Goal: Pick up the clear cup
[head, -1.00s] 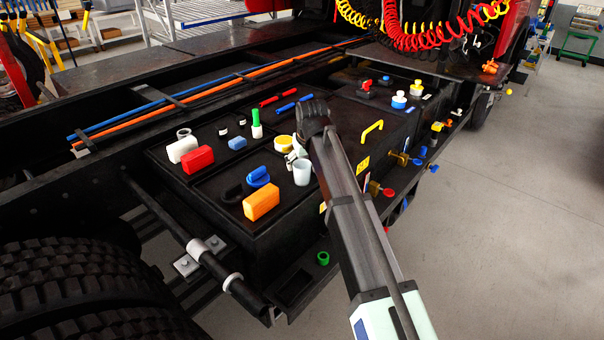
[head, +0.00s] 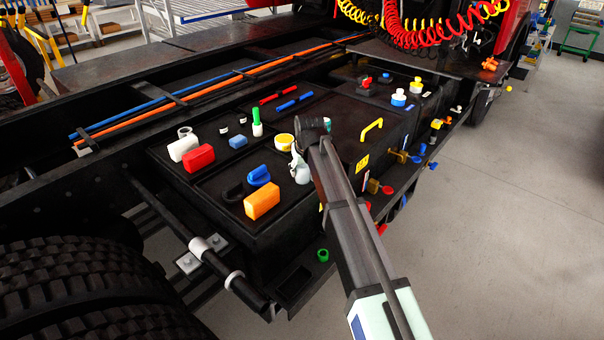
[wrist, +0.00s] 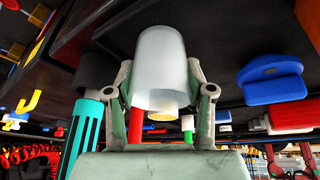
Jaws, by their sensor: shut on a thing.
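The clear cup is a whitish, translucent cup (wrist: 160,55) between the two pale green fingers of my gripper (wrist: 165,85) in the wrist view. The fingers press on it from both sides, so my gripper is shut on it. In the head view the cup (head: 302,176) shows low beside my gripper (head: 297,162), on the black box top near the yellow round lid. My gripper and arm hide part of it there. I cannot tell whether its base touches the box.
The black box (head: 225,222) bears an orange block (head: 262,201), a blue knob-like piece (head: 259,175), a yellow round lid (head: 284,142), a green-and-white bottle (head: 257,124) and a yellow handle (head: 370,129). Blue and orange pipes run behind.

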